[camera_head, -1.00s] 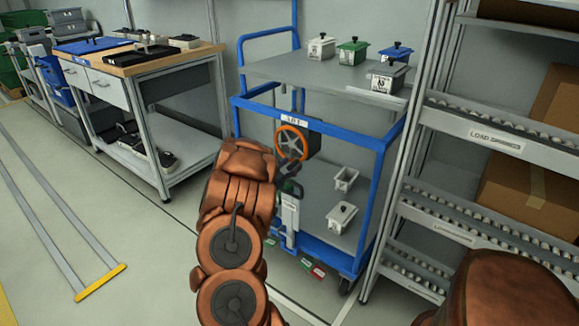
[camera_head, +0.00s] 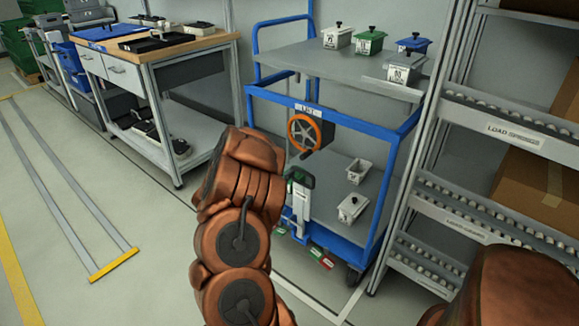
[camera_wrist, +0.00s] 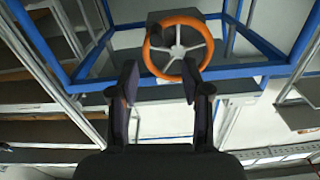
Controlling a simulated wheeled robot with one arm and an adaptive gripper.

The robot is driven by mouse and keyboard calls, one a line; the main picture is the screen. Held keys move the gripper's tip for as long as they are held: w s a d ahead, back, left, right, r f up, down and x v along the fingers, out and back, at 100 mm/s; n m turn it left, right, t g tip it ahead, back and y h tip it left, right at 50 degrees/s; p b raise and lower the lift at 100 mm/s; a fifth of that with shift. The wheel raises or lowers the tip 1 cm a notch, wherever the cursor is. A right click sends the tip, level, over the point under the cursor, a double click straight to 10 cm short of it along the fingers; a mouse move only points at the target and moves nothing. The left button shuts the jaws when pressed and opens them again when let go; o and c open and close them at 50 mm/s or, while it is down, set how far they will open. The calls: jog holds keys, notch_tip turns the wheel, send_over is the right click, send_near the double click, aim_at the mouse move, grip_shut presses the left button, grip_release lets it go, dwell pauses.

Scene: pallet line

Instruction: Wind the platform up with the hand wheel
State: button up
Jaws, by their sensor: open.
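The hand wheel (camera_head: 304,133) has an orange rim, pale spokes and a dark handle knob at its lower edge. It sits on a dark box on the front of a blue-framed trolley (camera_head: 345,127). The trolley's grey upper platform (camera_head: 325,72) carries several small lidded boxes. In the wrist view the wheel (camera_wrist: 176,46) lies ahead of my gripper (camera_wrist: 160,82), just beyond the fingertips, with its knob at upper left. My gripper is open, with nothing between its fingers, and appears apart from the rim. In the head view my arm hides the gripper.
A roller rack (camera_head: 510,135) stands close at the trolley's right. A workbench (camera_head: 150,55) is at the left. A grey and green upright unit (camera_head: 300,195) stands low at the trolley's front. The floor at left is clear.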

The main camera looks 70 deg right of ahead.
jog(key=shift+a, duration=0.3)
jog(key=shift+c, duration=0.4)
